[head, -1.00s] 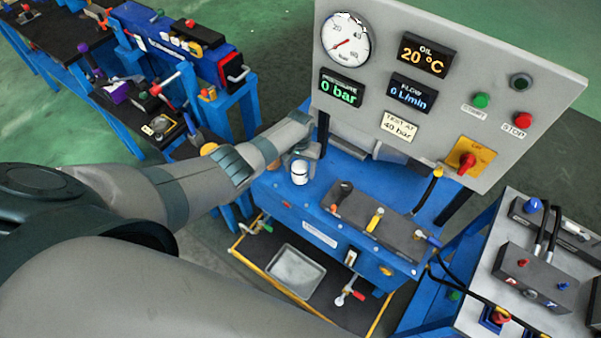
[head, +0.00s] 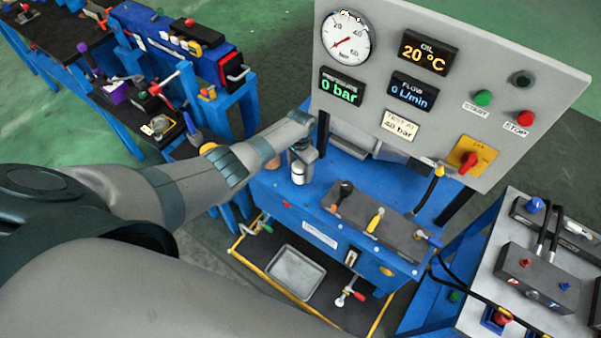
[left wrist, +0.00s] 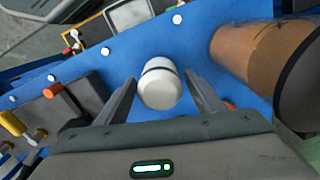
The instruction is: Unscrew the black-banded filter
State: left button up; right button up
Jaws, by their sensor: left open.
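The black-banded filter (left wrist: 160,84) is a white canister with a dark band near its top, seen in the left wrist view against the blue stand. It also shows in the head view (head: 298,174), partly covered by my left gripper. My left gripper (left wrist: 160,95) is open, with one finger on each side of the filter. Small gaps show between the fingers and the filter, so I see no grip on it. In the head view my left gripper (head: 301,160) is right at the filter. My right gripper is not in view.
The blue stand (head: 319,233) carries a dark valve block (head: 375,222) with levers right of the filter. A grey gauge panel (head: 460,120) rises behind it, reading 0 bar. A grey tray (head: 295,272) lies below. A large brown cylinder (left wrist: 245,55) stands beside the gripper.

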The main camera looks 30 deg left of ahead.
pick_arm(q)
jog(key=shift+m, duration=0.4)
jog(key=m+b, duration=0.1)
jog(key=m, duration=0.4)
jog(key=shift+m, duration=0.3)
jog(key=m+b, duration=0.1)
jog(key=m, duration=0.1)
jog(key=shift+m, duration=1.4)
